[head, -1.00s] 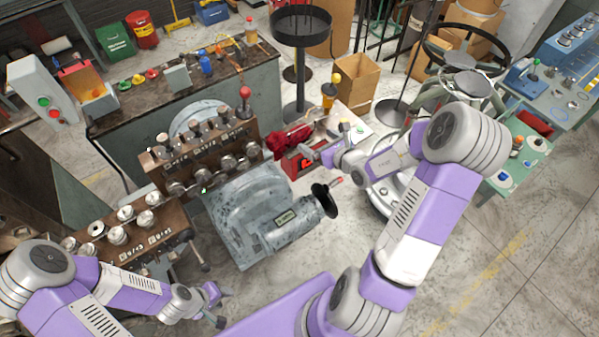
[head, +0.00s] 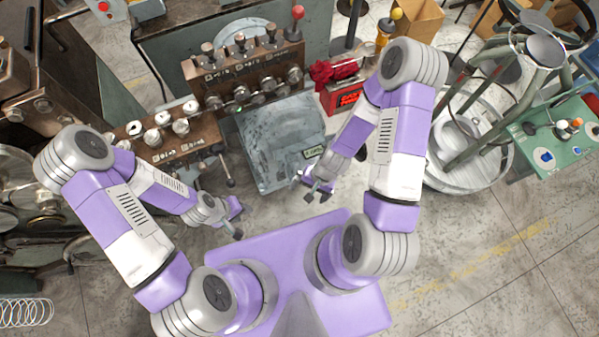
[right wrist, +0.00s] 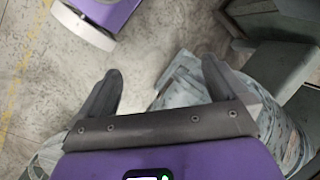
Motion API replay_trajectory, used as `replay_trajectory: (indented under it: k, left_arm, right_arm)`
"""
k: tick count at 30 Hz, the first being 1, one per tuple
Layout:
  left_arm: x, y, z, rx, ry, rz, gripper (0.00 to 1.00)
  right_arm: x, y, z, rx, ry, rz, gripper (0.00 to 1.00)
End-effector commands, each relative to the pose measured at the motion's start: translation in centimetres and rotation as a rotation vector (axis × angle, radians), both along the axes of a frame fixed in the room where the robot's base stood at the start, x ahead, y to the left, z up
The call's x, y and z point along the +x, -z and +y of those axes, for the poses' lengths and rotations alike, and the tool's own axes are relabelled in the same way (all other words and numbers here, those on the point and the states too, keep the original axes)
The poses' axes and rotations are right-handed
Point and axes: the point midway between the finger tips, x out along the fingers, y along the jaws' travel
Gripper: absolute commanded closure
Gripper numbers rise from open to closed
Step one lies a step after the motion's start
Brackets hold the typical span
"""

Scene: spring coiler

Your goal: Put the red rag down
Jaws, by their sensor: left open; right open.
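The red rag (head: 333,71) lies crumpled on top of a red box (head: 343,97) to the right of the coiler, in the head view. No gripper touches it. My right gripper (head: 316,190) is open and empty, low in front of the grey coiler housing (head: 277,140) and well apart from the rag. My left gripper (head: 236,219) is open and empty above the floor at the left, below the front of the coiler.
The coiler's lever block (head: 247,75) stands behind the housing. A round-based stand (head: 465,150) and a green table (head: 560,140) are at the right. A wire coil (head: 25,313) lies at the lower left. The floor at lower right is clear.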

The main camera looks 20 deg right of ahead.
Motion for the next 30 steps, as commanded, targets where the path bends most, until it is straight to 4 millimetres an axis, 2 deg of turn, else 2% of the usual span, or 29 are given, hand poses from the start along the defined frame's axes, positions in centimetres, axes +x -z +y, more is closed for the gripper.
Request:
replay_trajectory:
  k: [3,7,20,26,30]
  left_arm:
    - [0.0,0.0,0.0,0.000,0.000,0.000,0.57]
    - [0.0,0.0,0.0,0.000,0.000,0.000,0.57]
    - [0.0,0.1,0.0,0.000,0.000,0.000,0.57]
    - [0.0,2.3,0.0,0.000,0.000,0.000,0.57]
    - [0.0,5.5,0.0,0.000,0.000,0.000,0.57]
  right_arm:
    - [-0.1,0.8,1.5,-0.004,-0.209,-0.108,0.00]
    - [0.0,1.1,2.7,0.010,-0.341,-0.191,0.00]
    - [0.1,1.3,3.1,0.019,-0.385,-0.221,0.00]
    - [0.1,3.5,3.1,0.018,-0.384,-0.220,0.00]
    - [0.1,6.7,3.1,0.018,-0.384,-0.220,0.00]
